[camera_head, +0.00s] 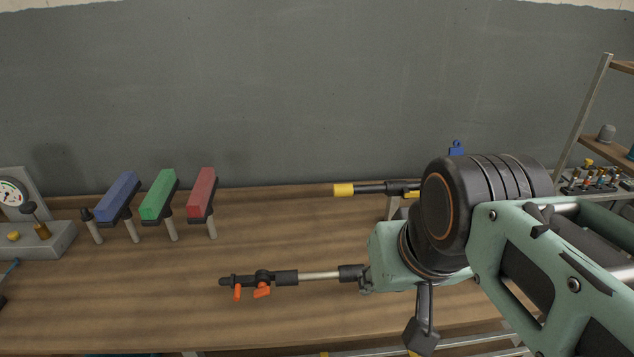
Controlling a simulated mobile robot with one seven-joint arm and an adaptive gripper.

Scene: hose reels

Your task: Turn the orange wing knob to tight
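Two orange wings show on a black fitting (263,276) at the left end of a lance that lies across the front of the workbench. One orange wing knob (262,290) sits below the thicker part of the fitting. A second orange wing (238,293) hangs nearer the tip. A pale metal tube (320,275) runs right from the fitting to a dark collar, which meets or passes behind the end of my arm. My arm comes in from the right, and its wrist is well right of the orange wings.
Blue (118,196), green (159,194) and red (202,194) blocks stand on posts at the back left. A gauge box (40,238) is at the far left. A yellow-tipped lance (343,190) lies behind my arm. The bench (150,300) left of the wings is clear.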

